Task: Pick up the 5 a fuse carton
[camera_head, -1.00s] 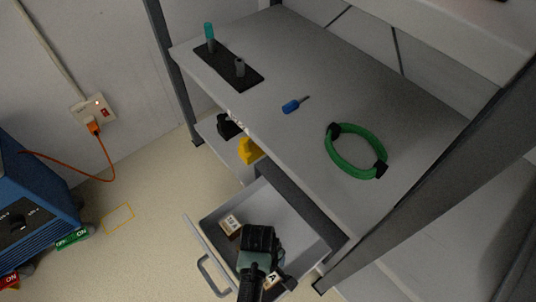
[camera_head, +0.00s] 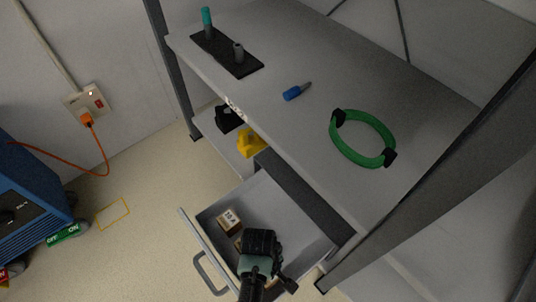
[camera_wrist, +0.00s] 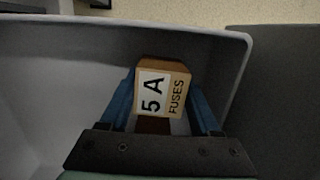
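The 5 A fuse carton (camera_wrist: 163,92), a brown box with a white "5 A FUSES" label, shows in the wrist view near a corner of the grey drawer. My gripper (camera_wrist: 162,88) has its blue fingers on either side of the carton, tips close against its sides. Whether they press on it I cannot tell. In the head view my gripper (camera_head: 262,278) is over the front right of the open drawer (camera_head: 297,222), and it hides the 5 A carton.
Another labelled carton (camera_head: 229,218) lies in the drawer, with a brown box partly hidden beside my gripper. A yellow object (camera_head: 249,144) sits on the lower shelf.

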